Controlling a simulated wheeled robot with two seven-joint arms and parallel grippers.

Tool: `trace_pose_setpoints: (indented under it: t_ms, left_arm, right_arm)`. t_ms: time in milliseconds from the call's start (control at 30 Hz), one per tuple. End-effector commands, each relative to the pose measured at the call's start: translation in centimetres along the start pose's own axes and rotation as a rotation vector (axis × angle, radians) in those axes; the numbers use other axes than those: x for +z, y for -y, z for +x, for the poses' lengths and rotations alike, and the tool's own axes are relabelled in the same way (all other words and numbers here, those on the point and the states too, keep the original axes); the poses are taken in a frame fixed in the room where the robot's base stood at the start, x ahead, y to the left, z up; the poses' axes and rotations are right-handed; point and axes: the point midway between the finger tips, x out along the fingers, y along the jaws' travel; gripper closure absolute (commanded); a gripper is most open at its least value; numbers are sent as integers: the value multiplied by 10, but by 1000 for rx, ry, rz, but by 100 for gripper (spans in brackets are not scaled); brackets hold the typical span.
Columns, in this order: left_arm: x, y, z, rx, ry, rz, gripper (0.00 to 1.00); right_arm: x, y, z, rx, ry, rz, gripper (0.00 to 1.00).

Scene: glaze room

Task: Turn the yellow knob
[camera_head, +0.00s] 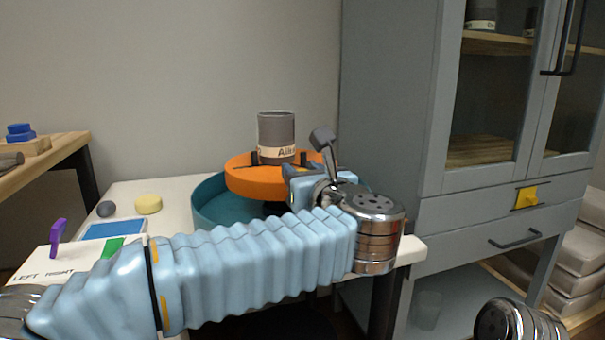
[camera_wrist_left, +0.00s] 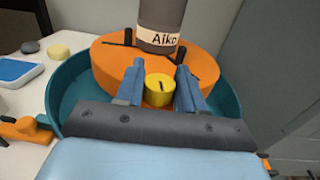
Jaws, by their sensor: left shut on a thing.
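The yellow knob (camera_wrist_left: 159,90) is round with a dark mark on top. In the left wrist view it sits between the two blue fingers of my left gripper (camera_wrist_left: 160,76), which is shut on it. The knob is at the near side of an orange wheel (camera_wrist_left: 107,62) with a grey "Aiko" pot (camera_wrist_left: 163,15) on top. In the head view my left gripper (camera_head: 298,177) is at the right side of the orange wheel (camera_head: 245,180), and hides the knob there. My right gripper is not in view.
A teal basin (camera_head: 208,205) surrounds the wheel on the white table (camera_head: 165,192). A grey pebble (camera_head: 106,209), a yellow sponge (camera_head: 148,204) and a blue tray (camera_head: 115,230) lie at left. A grey cabinet (camera_head: 400,130) with a yellow piece (camera_head: 527,196) stands right.

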Motion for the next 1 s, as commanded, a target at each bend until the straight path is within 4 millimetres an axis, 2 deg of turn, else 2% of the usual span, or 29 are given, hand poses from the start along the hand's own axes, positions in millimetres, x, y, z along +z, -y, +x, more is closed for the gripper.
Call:
trace_pose_setpoints:
  t_ms: [100,133,233,500,633,767,1000]
  left_arm:
    - [1,0,0,0,1,0,92]
    - [1,0,0,0,1,0,59]
    - [1,0,0,0,1,-1,44]
    - [0,0,0,-1,1,0,43]
    - [0,0,-9,-1,1,-1,43]
    - [0,1,-34,-5,3,-1,43]
    - [0,1,-93,-4,2,0,43]
  right_arm:
    - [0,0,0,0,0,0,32]
    - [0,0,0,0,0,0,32]
    - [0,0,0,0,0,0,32]
    - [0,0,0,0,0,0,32]
    - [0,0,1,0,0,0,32]
    - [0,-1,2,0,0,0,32]
    - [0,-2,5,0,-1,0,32]
